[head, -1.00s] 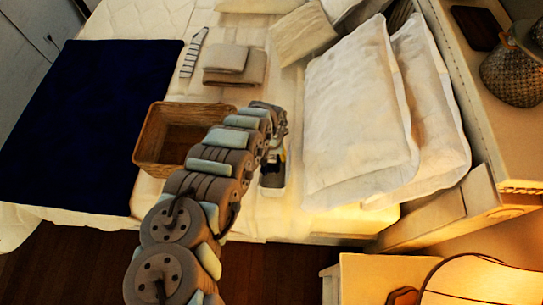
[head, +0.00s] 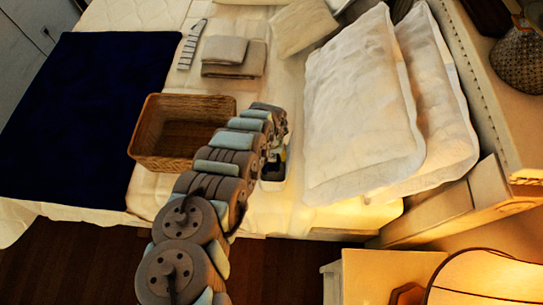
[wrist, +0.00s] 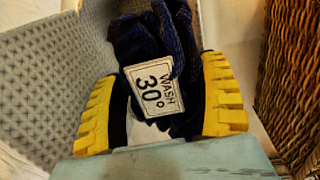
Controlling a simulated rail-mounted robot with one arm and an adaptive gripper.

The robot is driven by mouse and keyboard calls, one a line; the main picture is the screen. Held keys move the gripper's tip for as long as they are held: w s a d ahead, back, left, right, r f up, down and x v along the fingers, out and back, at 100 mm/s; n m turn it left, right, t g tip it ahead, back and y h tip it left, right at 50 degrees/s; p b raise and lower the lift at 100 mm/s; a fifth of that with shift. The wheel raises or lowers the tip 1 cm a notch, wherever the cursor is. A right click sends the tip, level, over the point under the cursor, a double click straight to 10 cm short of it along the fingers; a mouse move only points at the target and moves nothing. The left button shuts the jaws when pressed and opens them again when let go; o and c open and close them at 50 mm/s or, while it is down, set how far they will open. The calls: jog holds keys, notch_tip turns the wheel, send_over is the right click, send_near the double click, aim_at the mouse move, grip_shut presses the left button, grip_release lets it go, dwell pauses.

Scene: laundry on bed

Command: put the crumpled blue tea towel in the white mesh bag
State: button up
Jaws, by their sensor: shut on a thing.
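The crumpled tea towel (wrist: 185,35) is dark blue and bunched between the yellow fingers of my gripper (wrist: 158,72) in the wrist view. My gripper is shut on it. A white label (wrist: 152,90) reading "WASH 30°" shows in front of the cloth. A pale grey-white mesh surface (wrist: 40,75), which looks like the mesh bag, lies left of and behind the towel. I cannot tell whether the towel is over or inside it. In the head view my arm hides the towel and most of my gripper, and a small white shape (head: 272,185) shows beside the arm's end.
A wicker basket (head: 141,150) stands left of my arm; its woven side fills the right of the wrist view (wrist: 293,75). White pillows (head: 360,110) lie to the right. Folded cloths (head: 228,58) and a dark blue blanket (head: 85,115) lie on the bed. A lit lamp (head: 485,280) is front right.

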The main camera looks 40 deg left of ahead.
jog(key=shift+f, duration=0.1)
dwell(0.3)
jog(key=shift+f+b, duration=0.85)
jog(key=shift+f, duration=0.2)
jog(key=o, duration=1.1)
jog(key=shift+o, duration=0.2)
jog(key=shift+r, duration=0.1)
jog(key=shift+w+r, duration=0.1)
jog(key=shift+r, duration=5.8)
